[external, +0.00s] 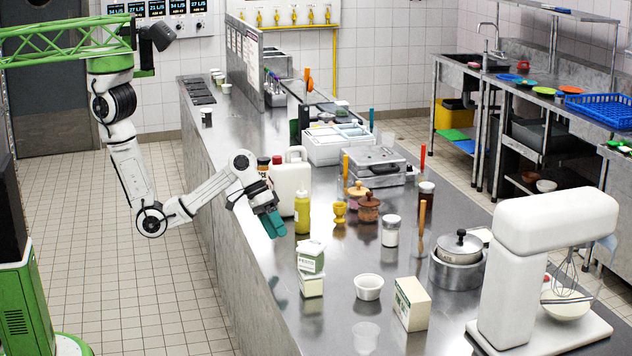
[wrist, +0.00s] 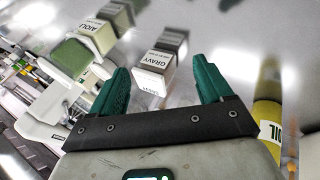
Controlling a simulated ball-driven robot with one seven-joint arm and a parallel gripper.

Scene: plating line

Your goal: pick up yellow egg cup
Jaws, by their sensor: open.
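The yellow egg cup (external: 340,212) stands upright on the steel counter (external: 350,275) in the external view, to the right of the yellow squeeze bottle (external: 303,212). My gripper (external: 275,224) is in the air near the left edge of the counter, left of the egg cup, with the squeeze bottle between them. In the wrist view, my gripper (wrist: 162,88) shows its two green fingers spread apart with nothing held between them. The egg cup cannot be made out in the wrist view.
A white jug (external: 287,184) stands behind the squeeze bottle. Brown lidded pots (external: 368,208) and a white jar (external: 391,231) stand right of the egg cup.

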